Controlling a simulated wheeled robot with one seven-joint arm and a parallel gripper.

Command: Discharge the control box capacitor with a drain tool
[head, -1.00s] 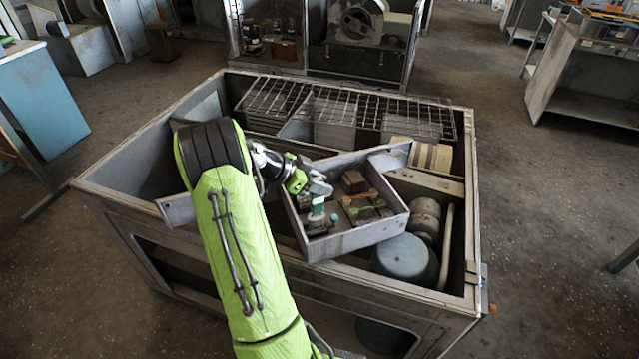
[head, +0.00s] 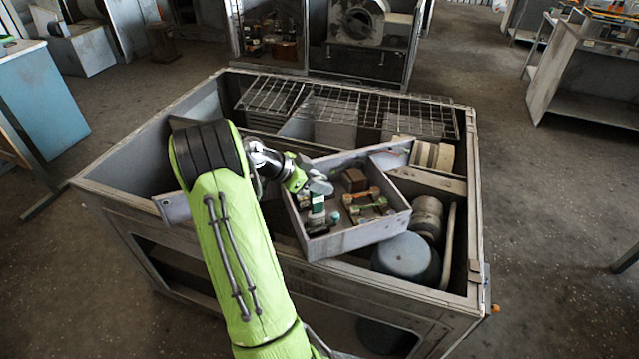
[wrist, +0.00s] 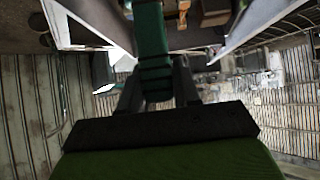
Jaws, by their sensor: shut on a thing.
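The control box (head: 357,237) is an open grey tray resting in the housing, its lid flap lifted at the back right. Inside are a brown block (head: 354,179) and a part with orange and green pieces (head: 368,202). I cannot tell which part is the capacitor. My gripper (wrist: 157,88) is shut on a green-handled tool (wrist: 151,45), seemingly the drain tool. In the head view my gripper (head: 318,186) is over the left side of the box, with the green tool (head: 318,206) below it. The tool's tip is not clear, and I cannot tell whether it touches anything.
The box sits on a large grey housing (head: 108,196) with a wire grille (head: 335,107) at the back. A grey-blue round canister (head: 403,257) and a motor-like cylinder (head: 427,217) lie right of the box. Floor is open on the right.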

